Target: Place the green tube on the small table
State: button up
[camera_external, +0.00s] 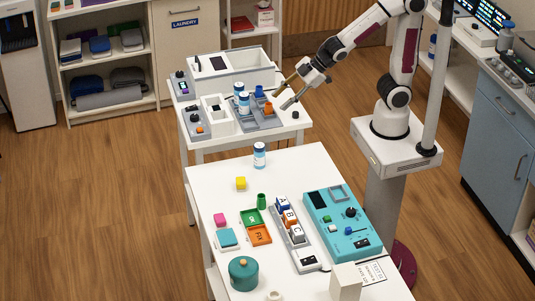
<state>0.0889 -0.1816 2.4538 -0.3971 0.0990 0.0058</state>
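A small green tube (261,201) stands upright on the large front table (300,163), just behind the green and orange trays. A smaller white table (214,146) stands behind the front table and carries boxes, bottles and devices. My gripper (287,94) is over the right side of this smaller table, with its fingers spread apart. I see nothing clearly held between them. It is well away from the green tube. The exact gap between the fingertips and the tabletop cannot be told.
A grey tray (262,121) and an orange cup (268,108) are near my gripper.

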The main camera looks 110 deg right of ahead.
jog(key=s+a+r+m+g, duration=0.1)
jog(key=s+a+r, duration=0.1)
jog(key=s, duration=0.8)
jog(key=s+a+r+m+g+y, duration=0.1)
jog(key=s+a+r+m+g, duration=0.1)
jog(key=s, duration=0.9)
jog(key=shift+a, duration=0.45)
jog(key=shift+o, duration=0.4)
jog(key=shift+a, duration=0.1)
